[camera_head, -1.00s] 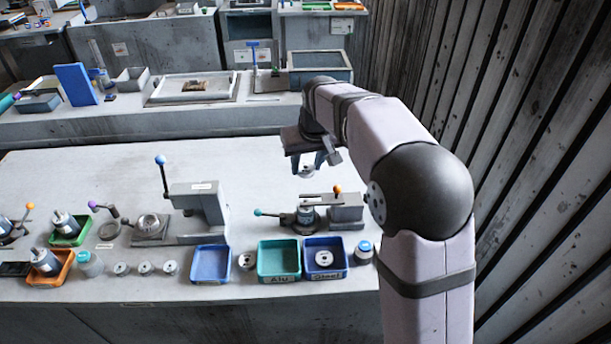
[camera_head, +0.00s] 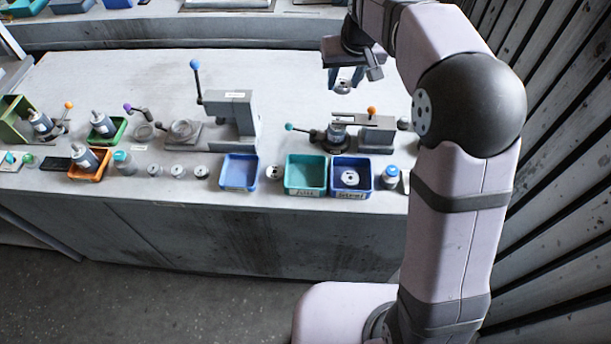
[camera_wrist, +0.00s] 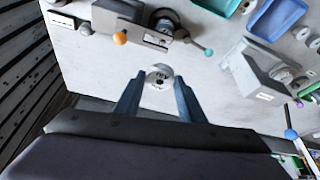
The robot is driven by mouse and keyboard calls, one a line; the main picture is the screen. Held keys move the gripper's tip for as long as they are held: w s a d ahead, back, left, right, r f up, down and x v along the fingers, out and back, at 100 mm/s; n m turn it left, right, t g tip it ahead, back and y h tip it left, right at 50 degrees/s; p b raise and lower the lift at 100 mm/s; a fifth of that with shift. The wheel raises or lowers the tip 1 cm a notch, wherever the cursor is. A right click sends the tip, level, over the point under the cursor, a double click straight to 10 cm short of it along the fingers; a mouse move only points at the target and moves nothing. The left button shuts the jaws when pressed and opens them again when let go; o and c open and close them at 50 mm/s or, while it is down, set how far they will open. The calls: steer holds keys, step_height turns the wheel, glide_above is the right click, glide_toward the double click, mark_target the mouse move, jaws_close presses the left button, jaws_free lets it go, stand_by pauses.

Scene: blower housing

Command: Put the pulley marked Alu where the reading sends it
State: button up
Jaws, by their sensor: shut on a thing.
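My gripper (camera_head: 343,80) is shut on a small light grey pulley (camera_head: 343,87), held above the bench behind the clamp fixture with the orange and teal knobs (camera_head: 377,134). In the wrist view the pulley (camera_wrist: 159,75) sits between the fingertips (camera_wrist: 158,84); its face has dark marks too small to read. A teal tray labelled Alu (camera_head: 305,189) is empty. The blue tray labelled Steel (camera_head: 351,190) beside it holds one pulley (camera_head: 350,178). Another pulley (camera_head: 273,173) lies left of the Alu tray. I see no legible reading.
An unlabelled blue tray (camera_head: 239,184) is empty. A press with a blue-knobbed lever (camera_head: 232,120) stands mid-bench. A blue-capped bottle (camera_head: 391,177) is right of the Steel tray. Motors and orange and green trays crowd the left.

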steer(key=s+a+r+n+p, duration=0.2)
steer(key=s+a+r, duration=0.2)
steer(key=s+a, duration=0.3)
steer(key=s+f+m, duration=0.1)
steer(key=s+f, duration=0.5)
steer(key=f, duration=0.3)
steer(key=shift+s+d+m, duration=0.25)
steer(key=shift+d+m, duration=0.15)
steer(key=shift+f, duration=0.1)
steer(key=shift+f, duration=0.15)
